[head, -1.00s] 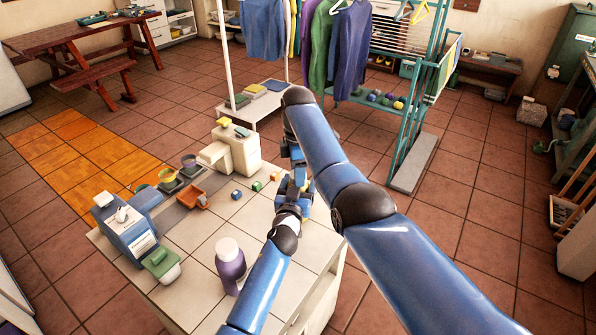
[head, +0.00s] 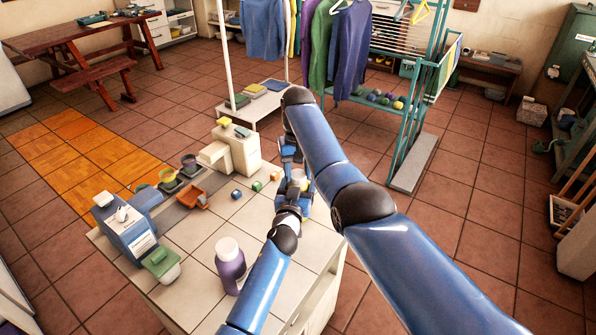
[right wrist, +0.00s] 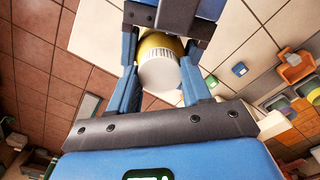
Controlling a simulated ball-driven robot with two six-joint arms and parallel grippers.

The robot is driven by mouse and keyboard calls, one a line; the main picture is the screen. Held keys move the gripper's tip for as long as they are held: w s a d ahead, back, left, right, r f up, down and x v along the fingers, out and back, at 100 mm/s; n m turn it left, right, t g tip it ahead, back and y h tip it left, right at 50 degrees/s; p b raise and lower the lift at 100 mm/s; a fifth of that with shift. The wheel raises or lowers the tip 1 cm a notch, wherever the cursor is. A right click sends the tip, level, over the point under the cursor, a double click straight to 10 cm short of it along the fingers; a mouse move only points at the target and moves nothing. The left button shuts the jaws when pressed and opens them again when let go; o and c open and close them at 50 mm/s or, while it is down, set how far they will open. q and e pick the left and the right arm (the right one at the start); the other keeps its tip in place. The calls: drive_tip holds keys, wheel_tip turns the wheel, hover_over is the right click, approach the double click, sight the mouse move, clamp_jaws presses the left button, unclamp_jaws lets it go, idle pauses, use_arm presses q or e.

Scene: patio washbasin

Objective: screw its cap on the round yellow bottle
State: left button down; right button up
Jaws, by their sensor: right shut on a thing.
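The round yellow bottle (right wrist: 155,42) shows in the right wrist view, partly hidden by its white ribbed cap (right wrist: 160,73). The cap sits over the bottle's end; I cannot tell how far it is threaded. My right gripper (right wrist: 160,80) is shut on the cap, with a blue finger on each side. My left gripper (right wrist: 165,38) comes from the opposite side, its fingers flanking the bottle. In the head view the white cap (head: 300,176) shows between the grippers, over the right edge of the tiled counter. The bottle's body is mostly hidden there.
A purple bottle with a pale lid (head: 230,268) stands on the tiled counter (head: 200,300), left of my left forearm. A clothes rack (head: 415,110) stands behind.

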drive_tip(key=o, duration=1.2)
drive_tip(key=shift+r, duration=0.15)
drive_tip(key=shift+r, duration=2.1)
drive_tip(key=shift+r, duration=0.1)
drive_tip(key=shift+c, duration=0.5)
drive_tip(key=shift+r+n, duration=1.65)
drive_tip(key=shift+n, duration=0.55)
drive_tip(key=shift+f, duration=4)
drive_tip(key=shift+c, duration=0.3)
